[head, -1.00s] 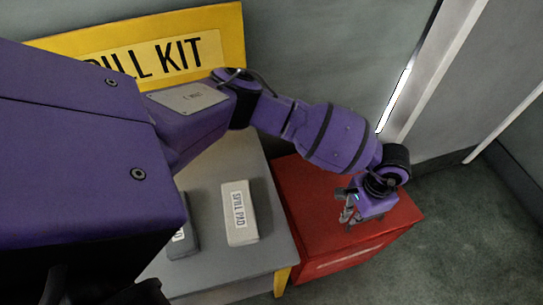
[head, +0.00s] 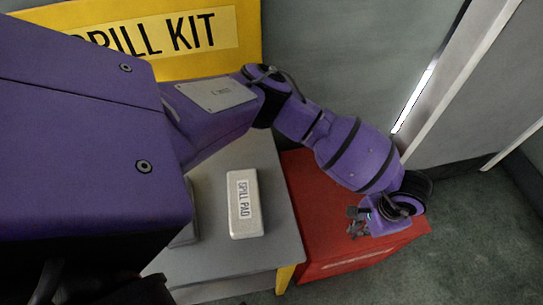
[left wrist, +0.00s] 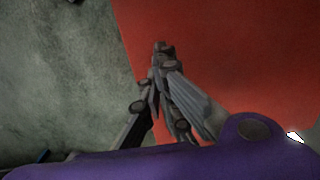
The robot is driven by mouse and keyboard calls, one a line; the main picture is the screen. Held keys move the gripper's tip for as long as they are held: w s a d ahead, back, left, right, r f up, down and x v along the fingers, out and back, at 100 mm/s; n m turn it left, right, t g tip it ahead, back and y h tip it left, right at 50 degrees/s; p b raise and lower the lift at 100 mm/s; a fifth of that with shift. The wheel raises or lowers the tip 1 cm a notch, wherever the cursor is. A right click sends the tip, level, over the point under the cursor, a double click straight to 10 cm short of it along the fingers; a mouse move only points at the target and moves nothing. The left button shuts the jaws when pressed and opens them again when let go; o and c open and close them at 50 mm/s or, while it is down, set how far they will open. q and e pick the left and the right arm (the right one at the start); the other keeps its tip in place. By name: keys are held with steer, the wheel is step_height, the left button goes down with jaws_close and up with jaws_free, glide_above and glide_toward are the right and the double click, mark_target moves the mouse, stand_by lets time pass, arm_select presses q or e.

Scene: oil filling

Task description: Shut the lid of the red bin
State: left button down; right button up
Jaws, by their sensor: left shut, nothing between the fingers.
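The red bin (head: 312,241) stands on the floor to the right of the grey table. Its flat red lid lies level on top, with no gap visible from here; part of it is hidden under my left arm. My left gripper (head: 354,222) is over the lid's right part, shut and empty. In the left wrist view the shut fingers (left wrist: 160,75) show against the red lid (left wrist: 240,60), near its edge with grey floor beyond. I cannot tell whether the fingers touch the lid. My right gripper is not in view.
A grey table (head: 225,262) with a white spill pad (head: 243,205) stands left of the bin. A yellow spill kit sign (head: 240,60) is behind it. A wall and a pale post (head: 450,85) rise behind the bin. The floor at right (head: 470,230) is clear.

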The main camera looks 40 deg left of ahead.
arm_select(q)
step_height(320, 180, up, 12)
steer(key=shift+w+d, duration=0.15)
steer(key=shift+d, duration=0.3)
